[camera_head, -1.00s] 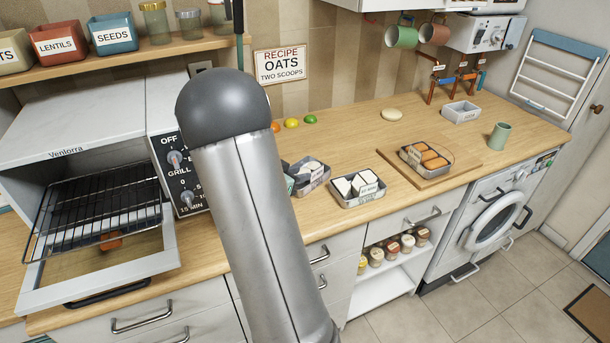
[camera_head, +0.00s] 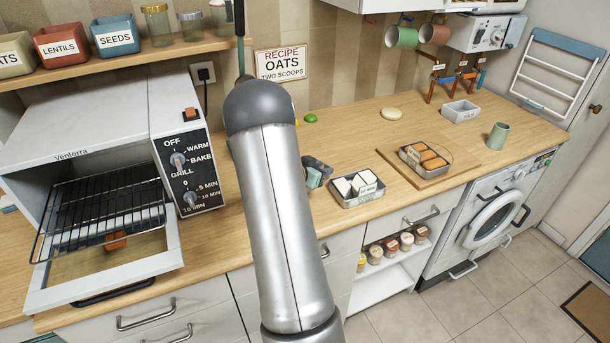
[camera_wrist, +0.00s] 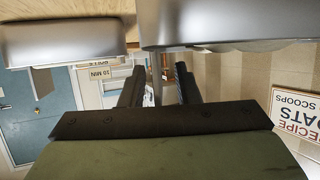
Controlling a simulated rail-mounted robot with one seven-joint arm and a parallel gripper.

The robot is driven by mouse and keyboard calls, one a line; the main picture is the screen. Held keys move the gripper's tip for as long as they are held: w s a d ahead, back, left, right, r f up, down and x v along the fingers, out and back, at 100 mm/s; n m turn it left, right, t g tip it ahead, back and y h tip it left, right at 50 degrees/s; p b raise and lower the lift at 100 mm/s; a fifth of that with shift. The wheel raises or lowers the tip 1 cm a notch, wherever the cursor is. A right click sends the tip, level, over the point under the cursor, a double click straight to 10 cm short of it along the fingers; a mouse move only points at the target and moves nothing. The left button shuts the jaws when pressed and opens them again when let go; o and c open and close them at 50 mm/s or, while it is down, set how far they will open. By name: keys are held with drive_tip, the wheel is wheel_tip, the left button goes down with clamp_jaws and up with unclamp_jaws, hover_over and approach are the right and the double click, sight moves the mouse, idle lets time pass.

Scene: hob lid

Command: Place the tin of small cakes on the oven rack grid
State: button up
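A metal tin (camera_head: 425,158) with brown oblong pieces, perhaps the small cakes, stands on a wooden board at the right of the counter. Another tin (camera_head: 358,187) with white pieces stands left of it; its label is too small to read. The oven rack grid (camera_head: 100,217) sticks out of the open toaster oven (camera_head: 75,140) at the left. My gripper is hidden in the head view, where my arm fills the middle. In the wrist view my gripper (camera_wrist: 158,80) has its two dark fingers apart, with no held object visible between them.
A third container (camera_head: 316,170) is partly hidden behind my arm. The glass oven door (camera_head: 110,265) hangs open. A shelf (camera_head: 130,58) with labelled boxes runs above the oven. A cup (camera_head: 498,135) and a grey tray (camera_head: 460,111) stand at the far right. Silver shapes along the wrist view's top are unclear.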

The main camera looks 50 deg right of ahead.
clamp_jaws()
drive_tip(key=shift+r, duration=0.1)
